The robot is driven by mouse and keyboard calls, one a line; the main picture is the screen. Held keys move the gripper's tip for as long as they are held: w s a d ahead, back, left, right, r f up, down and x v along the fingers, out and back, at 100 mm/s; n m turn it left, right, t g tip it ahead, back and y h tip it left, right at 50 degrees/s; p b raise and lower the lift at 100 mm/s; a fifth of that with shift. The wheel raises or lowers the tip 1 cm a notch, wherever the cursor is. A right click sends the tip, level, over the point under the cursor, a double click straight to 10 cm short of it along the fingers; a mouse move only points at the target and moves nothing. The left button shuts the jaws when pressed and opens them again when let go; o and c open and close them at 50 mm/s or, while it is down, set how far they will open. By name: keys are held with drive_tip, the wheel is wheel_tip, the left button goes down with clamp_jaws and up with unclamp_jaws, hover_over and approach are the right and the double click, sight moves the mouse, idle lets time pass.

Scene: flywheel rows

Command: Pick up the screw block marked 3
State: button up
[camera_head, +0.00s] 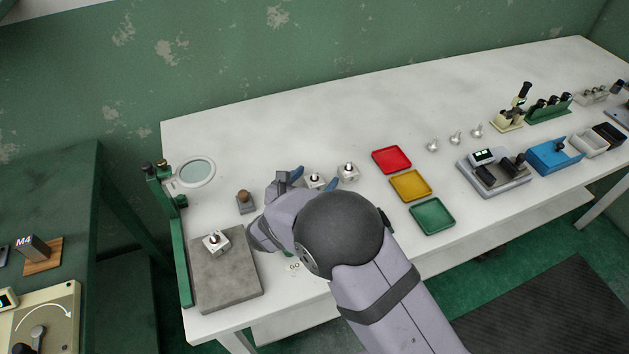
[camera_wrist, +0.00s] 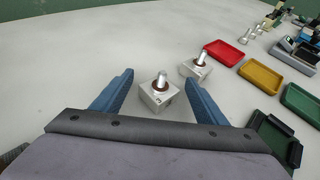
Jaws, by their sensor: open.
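A pale screw block (camera_head: 315,184) with an upright metal screw stands on the white table, and in the wrist view this block (camera_wrist: 156,99) shows between my finger tips. A second, similar block (camera_head: 348,173) stands just right of it, outside my right finger, and it also shows in the wrist view (camera_wrist: 197,70). A third block (camera_head: 215,244) sits on a grey plate (camera_head: 230,283) at the left. I cannot read a number on any block. My gripper (camera_wrist: 158,82) is open and apart from the nearer block; its blue fingers also show in the head view (camera_head: 314,178).
Red (camera_head: 392,159), yellow (camera_head: 410,185) and green (camera_head: 432,216) trays lie right of the blocks. A small brown-topped grey piece (camera_head: 245,201) and a green stand with a round lens (camera_head: 195,173) are at the left. The table behind the blocks is clear.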

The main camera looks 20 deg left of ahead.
sight(314, 172)
drive_tip(key=c, duration=1.4)
drive_tip(key=shift+r, duration=0.1)
drive_tip(key=shift+r+b, duration=0.65)
drive_tip(key=shift+r, duration=4.35)
